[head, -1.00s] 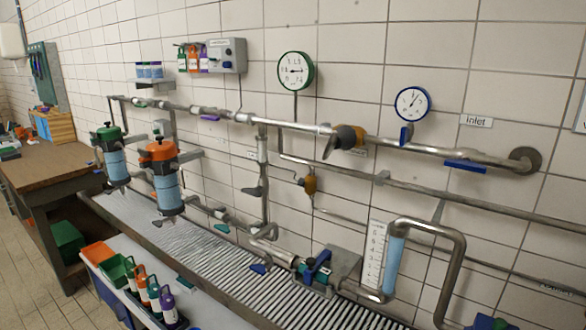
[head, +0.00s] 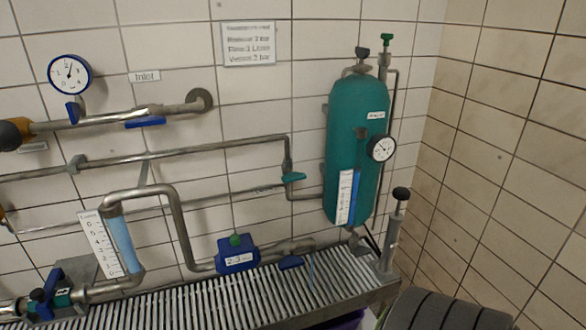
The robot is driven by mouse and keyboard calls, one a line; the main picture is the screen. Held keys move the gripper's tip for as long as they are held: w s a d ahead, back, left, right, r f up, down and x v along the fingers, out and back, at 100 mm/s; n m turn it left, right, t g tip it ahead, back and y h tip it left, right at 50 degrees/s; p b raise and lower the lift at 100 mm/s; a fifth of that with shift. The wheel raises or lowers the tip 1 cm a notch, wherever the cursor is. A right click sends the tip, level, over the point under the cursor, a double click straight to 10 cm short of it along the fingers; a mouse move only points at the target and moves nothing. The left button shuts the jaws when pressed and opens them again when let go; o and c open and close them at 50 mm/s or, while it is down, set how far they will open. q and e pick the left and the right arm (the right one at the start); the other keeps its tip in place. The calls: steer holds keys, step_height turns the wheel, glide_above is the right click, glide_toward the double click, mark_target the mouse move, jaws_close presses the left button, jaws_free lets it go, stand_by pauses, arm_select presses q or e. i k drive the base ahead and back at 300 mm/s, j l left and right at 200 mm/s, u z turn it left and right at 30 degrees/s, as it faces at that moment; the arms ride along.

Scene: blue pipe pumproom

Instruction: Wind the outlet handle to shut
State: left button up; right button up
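Neither of my grippers is in view. Several lever handles show on the pipes along the tiled wall. A blue lever (head: 290,262) sits low on the pipe right of the blue meter box (head: 237,254). A teal lever (head: 293,177) sits where the middle pipe bends down beside the green tank. A blue lever (head: 145,122) lies along the upper pipe below the sign reading Inlet (head: 144,76). A small label (head: 266,190) below the middle pipe is too small to read, so I cannot tell which handle is the outlet one.
A green tank (head: 354,150) with a gauge (head: 382,148) stands near the corner. A slatted grating (head: 200,300) runs below the pipes. A hand pump (head: 393,235) stands at its right end. A dark ribbed object (head: 445,312) fills the bottom right.

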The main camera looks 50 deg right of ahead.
mark_target(289, 261)
steer(key=l+z, duration=0.15)
steer(key=z, duration=1.45)
